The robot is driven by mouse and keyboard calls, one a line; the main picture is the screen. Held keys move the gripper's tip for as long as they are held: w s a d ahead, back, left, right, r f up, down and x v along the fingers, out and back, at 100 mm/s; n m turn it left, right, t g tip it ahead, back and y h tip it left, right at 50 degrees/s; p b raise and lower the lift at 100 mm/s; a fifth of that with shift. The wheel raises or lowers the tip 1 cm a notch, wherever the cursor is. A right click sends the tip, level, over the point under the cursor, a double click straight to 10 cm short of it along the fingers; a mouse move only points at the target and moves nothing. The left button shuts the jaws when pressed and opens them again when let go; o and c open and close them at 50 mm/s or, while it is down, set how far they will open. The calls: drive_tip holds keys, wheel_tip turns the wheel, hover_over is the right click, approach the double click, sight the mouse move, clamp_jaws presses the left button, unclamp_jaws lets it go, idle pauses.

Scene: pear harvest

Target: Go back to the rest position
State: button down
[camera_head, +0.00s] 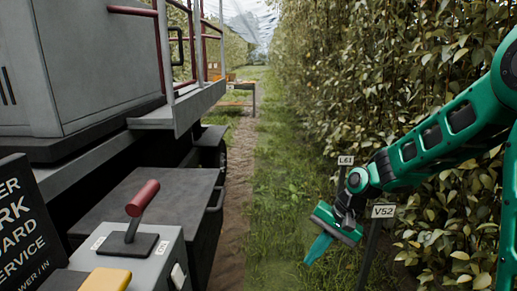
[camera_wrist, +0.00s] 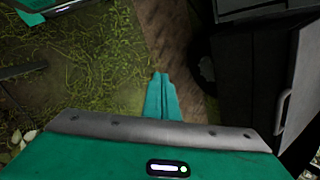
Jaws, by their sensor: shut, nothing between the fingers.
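My gripper (camera_head: 316,250) hangs at the end of my green arm, right of the middle in the head view. It points down and to the left over the grass. In the wrist view my gripper (camera_wrist: 162,76) has its two green fingers together, with nothing between them. It is apart from the machine on the left and from the sign posts beside it.
A grey machine (camera_head: 110,70) with railings stands at left. A control box with a red-handled lever (camera_head: 143,198) is in front. Signs L61 (camera_head: 345,160) and V52 (camera_head: 383,211) stand near my arm. A leafy hedge (camera_head: 400,70) lines the right. The dirt path (camera_head: 238,165) is clear.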

drive_tip(key=s+d+r+h, duration=0.1)
drive_tip(key=s+d+r, duration=0.15)
drive_tip(key=d, duration=0.35)
drive_tip(key=s+d+r+h, duration=0.1)
drive_tip(key=s+d+h, duration=0.15)
drive_tip(key=d, duration=0.35)
drive_tip(key=s+d+r, duration=0.2)
drive_tip(key=s+d, duration=0.2)
drive_tip(key=s, duration=0.3)
drive_tip(key=s+d+r+h, duration=0.1)
drive_tip(key=s+d+r, duration=0.1)
drive_tip(key=s+d, duration=0.3)
drive_tip(key=s+d+r, duration=0.2)
drive_tip(key=s+d, duration=0.2)
drive_tip(key=s, duration=0.6)
drive_tip(key=shift+s+d+m, duration=0.25)
drive_tip(key=shift+d+m, duration=0.1)
drive_tip(key=shift+m, duration=0.05)
